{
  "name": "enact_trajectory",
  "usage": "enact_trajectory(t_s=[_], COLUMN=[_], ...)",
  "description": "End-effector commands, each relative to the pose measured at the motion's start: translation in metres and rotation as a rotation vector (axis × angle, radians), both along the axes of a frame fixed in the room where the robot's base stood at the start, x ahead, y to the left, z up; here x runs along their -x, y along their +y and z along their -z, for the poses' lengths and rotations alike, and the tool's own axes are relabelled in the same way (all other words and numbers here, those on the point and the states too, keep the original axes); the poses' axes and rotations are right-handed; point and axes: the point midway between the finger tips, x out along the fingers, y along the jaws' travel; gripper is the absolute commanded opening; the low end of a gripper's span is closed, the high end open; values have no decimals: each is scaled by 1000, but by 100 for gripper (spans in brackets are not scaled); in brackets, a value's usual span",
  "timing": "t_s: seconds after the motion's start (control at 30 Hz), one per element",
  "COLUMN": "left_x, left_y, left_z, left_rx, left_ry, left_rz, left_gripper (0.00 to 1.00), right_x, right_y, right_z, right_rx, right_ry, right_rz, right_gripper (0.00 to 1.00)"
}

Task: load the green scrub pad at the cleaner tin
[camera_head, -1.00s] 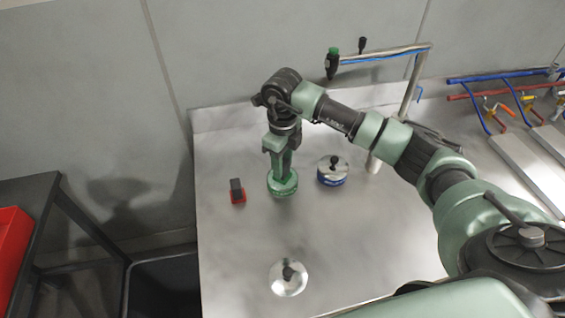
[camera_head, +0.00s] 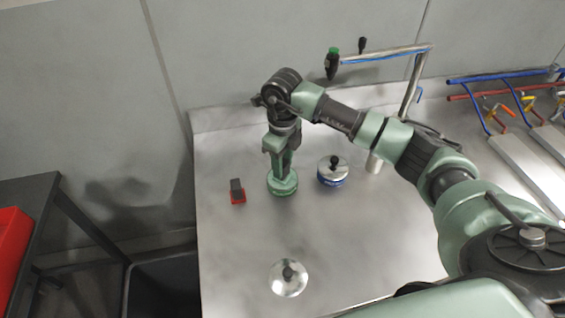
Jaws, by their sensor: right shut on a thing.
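A round green tin (camera_head: 283,189) stands on the steel counter, and I take it to be the cleaner tin. My right gripper (camera_head: 281,173) points straight down over it, with its fingertips at the tin's top. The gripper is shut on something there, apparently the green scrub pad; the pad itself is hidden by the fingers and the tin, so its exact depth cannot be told. My left gripper does not show.
A blue tin (camera_head: 333,182) with a knobbed silver lid stands right of the green tin. A red block with a black handle (camera_head: 237,193) is to the left. A tap (camera_head: 413,85) rises behind. The front left of the counter (camera_head: 232,255) is clear.

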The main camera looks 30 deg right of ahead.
Motion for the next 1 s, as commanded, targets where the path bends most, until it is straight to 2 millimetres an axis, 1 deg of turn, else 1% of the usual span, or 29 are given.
enact_trajectory(t_s=[0.8,0.9,1.0], left_x=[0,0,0], left_y=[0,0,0], left_z=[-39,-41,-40], left_rx=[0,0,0], left_ry=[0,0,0], left_rz=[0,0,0], left_gripper=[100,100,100], right_x=[0,0,0], right_y=[0,0,0], right_z=[-66,-70,-70], right_rx=[1,1,0], right_ry=[-1,-1,0], right_rz=[0,1,1], right_gripper=[3,3,3])
